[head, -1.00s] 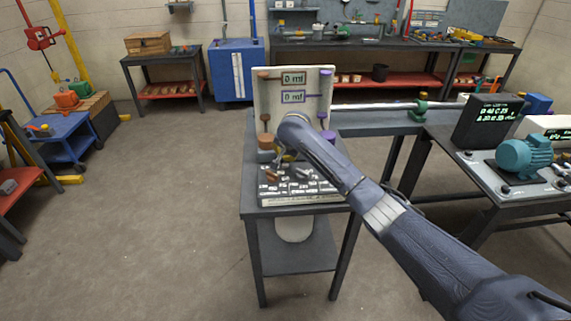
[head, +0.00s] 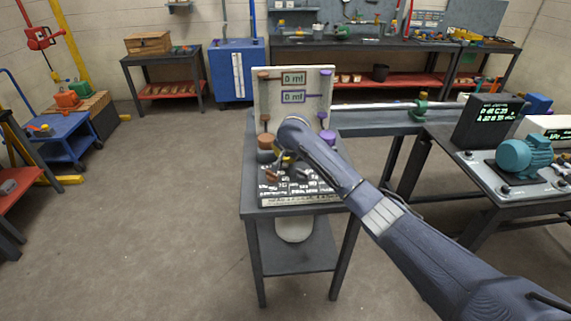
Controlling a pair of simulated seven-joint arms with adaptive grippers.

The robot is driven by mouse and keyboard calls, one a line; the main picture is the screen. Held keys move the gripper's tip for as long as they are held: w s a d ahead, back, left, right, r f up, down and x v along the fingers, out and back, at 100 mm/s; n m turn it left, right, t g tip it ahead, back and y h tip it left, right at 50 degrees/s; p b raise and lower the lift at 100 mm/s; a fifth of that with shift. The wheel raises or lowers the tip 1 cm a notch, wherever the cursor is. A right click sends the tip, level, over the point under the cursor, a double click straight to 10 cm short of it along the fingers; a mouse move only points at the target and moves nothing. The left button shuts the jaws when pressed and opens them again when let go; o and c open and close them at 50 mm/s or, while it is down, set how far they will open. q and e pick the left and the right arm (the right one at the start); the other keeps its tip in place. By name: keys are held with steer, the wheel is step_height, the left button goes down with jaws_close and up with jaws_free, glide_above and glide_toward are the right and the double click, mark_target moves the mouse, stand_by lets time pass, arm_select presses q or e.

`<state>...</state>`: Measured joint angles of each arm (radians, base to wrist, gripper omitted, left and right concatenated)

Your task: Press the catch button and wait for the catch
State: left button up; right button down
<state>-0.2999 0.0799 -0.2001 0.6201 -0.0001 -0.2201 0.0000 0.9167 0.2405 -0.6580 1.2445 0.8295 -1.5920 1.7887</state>
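A small dark table (head: 255,203) carries an upright pale board (head: 294,113) with two "0 ml" displays, an orange column (head: 265,118) on the left and a purple column (head: 324,121) on the right. In front lies a labelled control panel (head: 300,199) with small controls and white lettering too small to read. My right gripper (head: 279,170) points down over the panel's left back part, close to an orange-brown control (head: 271,177). Its fingers are small and partly hidden by my arm, so contact is unclear. I cannot make out which control is the catch button. My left gripper is out of view.
A grey bench (head: 480,190) on the right holds a teal motor (head: 524,155) and a black screen (head: 487,121) with green text. A pale container (head: 294,229) shows below the small table's top.

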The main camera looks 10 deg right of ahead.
steer(key=shift+f, duration=0.35)
stand_by(0.5)
steer(key=shift+r, duration=0.8)
step_height(320, 180, up, 6)
stand_by(0.8)
steer(key=shift+d, duration=0.1)
stand_by(0.6)
